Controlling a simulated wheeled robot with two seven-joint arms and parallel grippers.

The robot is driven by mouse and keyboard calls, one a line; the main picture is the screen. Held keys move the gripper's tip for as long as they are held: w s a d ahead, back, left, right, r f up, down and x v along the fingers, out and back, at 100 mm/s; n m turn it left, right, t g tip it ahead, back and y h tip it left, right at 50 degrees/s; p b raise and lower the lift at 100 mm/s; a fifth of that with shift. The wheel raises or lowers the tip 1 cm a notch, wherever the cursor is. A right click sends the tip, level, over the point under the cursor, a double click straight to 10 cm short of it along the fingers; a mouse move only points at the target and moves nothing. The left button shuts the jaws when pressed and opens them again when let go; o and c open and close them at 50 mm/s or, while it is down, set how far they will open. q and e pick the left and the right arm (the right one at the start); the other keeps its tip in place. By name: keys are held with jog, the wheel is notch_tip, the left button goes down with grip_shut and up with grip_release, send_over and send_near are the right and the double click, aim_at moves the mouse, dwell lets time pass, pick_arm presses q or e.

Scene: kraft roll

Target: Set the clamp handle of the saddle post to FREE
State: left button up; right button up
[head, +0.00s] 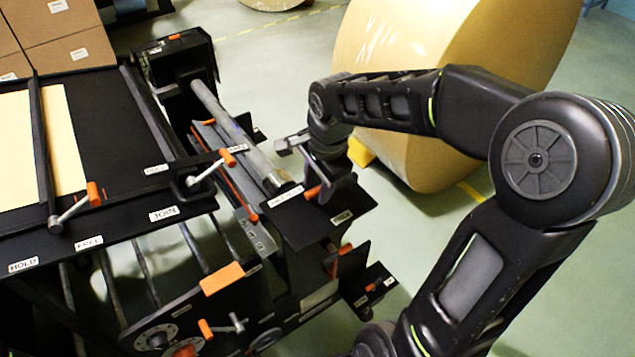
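The saddle post (292,220) is a black bracket at the right end of the machine, by the near end of a long grey shaft (236,133). A small white label (287,193) on it is too small to read surely. An orange grip (312,192), apparently of the clamp handle, shows at the label's right, beside my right gripper (308,168). My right gripper hangs just above the post and hides most of the handle. Whether its fingers are closed on the handle cannot be told. My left gripper is out of view.
A large kraft roll (435,75) stands behind my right arm. Another grey lever with an orange grip (228,157) sits left of the shaft. A lever by the table (70,212) stands near the FREE label (89,243). Cardboard boxes (60,35) are back left. Floor at far right is clear.

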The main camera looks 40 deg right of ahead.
jog(key=shift+c, duration=0.3)
grip_shut()
dwell(0.3)
